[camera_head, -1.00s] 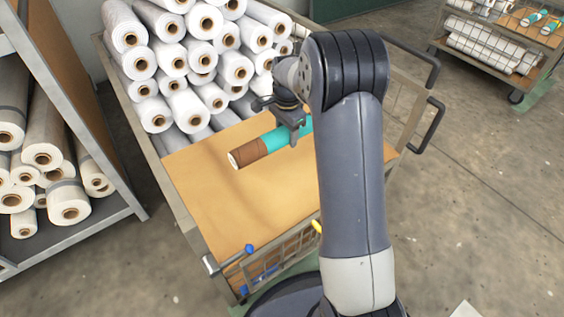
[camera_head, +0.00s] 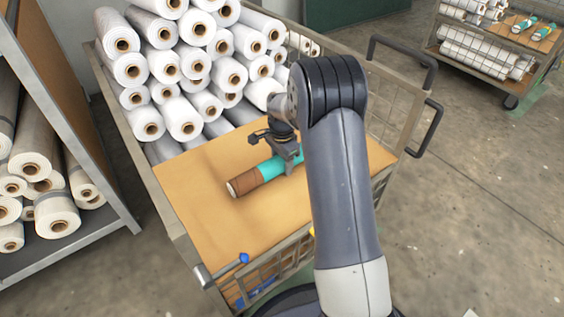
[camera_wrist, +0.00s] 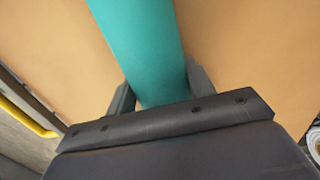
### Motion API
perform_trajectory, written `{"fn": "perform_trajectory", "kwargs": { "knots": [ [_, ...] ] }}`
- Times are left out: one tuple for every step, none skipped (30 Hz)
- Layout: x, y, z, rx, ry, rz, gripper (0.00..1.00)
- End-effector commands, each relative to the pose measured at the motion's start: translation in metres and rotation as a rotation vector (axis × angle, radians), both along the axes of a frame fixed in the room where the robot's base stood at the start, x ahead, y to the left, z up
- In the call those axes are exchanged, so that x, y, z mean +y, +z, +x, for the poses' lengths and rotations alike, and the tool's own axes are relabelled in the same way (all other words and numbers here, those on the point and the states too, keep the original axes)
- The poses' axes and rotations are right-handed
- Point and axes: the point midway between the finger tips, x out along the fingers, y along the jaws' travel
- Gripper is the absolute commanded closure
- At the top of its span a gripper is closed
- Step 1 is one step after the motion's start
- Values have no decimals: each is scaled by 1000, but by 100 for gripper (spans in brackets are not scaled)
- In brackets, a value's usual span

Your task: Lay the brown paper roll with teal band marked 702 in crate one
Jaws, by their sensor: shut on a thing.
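The brown paper roll with the teal band (camera_head: 256,178) is in my gripper over the wooden deck of a wire-sided trolley. Its brown end points to the lower left in the head view, and my arm hides its other end. My gripper (camera_head: 288,160) is shut around the teal band, seen from above in the wrist view (camera_wrist: 160,95). I cannot tell whether the roll touches the deck. The number 702 is not readable. I cannot identify crate one in these views.
The trolley deck (camera_head: 195,215) is bare in front of a stack of white rolls (camera_head: 185,70). A shelf (camera_head: 85,240) with more rolls stands at left. Another trolley (camera_head: 485,60) at upper right holds teal-banded rolls on top. A yellow bar (camera_wrist: 25,118) shows in the wrist view.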

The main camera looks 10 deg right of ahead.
Motion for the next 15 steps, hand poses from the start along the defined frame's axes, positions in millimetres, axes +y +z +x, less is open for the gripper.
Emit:
{"fn": "perform_trajectory", "kwargs": {
  "knots": [
    [0, -1, 0, -1, 0, 0, 85],
    [0, -2, 0, -1, 0, 0, 85],
    [0, -3, 0, 0, 0, 0, 85],
    [0, -3, 0, 1, 0, 0, 47],
    [0, -3, 0, 1, 0, 0, 44],
    [0, -3, 0, 1, 0, 0, 41],
    [0, -3, 0, 1, 0, 0, 39],
    [0, -3, 0, 1, 0, 0, 36],
    [0, -3, 0, 1, 0, 0, 33],
    [0, -3, 0, 1, 0, 0, 30],
    [0, -3, 0, 1, 0, 0, 28],
    [0, -3, 0, 1, 0, 0, 27],
    [0, -3, 0, 1, 0, 0, 27],
    [0, -3, 0, 1, 0, 0, 27],
    [0, -3, 0, 0, 0, 0, 27]
  ]
}}
